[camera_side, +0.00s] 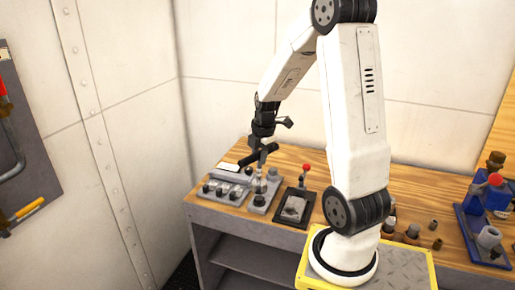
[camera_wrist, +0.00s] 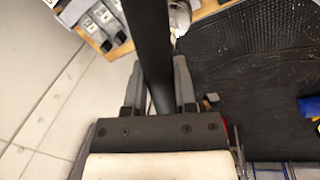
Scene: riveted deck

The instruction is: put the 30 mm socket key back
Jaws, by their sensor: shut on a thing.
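My gripper (camera_side: 263,143) is shut on a long dark bar, the handle of the socket key (camera_side: 256,157). In the wrist view the bar (camera_wrist: 149,45) runs away from me between the two fingers (camera_wrist: 158,88). In the side view the bar is tilted, its right end higher. A pale shaft shows below it, over a grey block (camera_side: 257,208) at the left of the bench. I cannot tell whether the shaft's lower end is in the block or just above it. The key's size marking does not show.
A grey rack (camera_side: 212,178) with several dark round pieces stands left of the block. A black plate with a red-knobbed lever (camera_side: 306,169) stands right of it. Several small brown cups (camera_side: 412,231) and a blue fixture (camera_side: 470,228) are farther right on the wooden bench (camera_side: 420,185).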

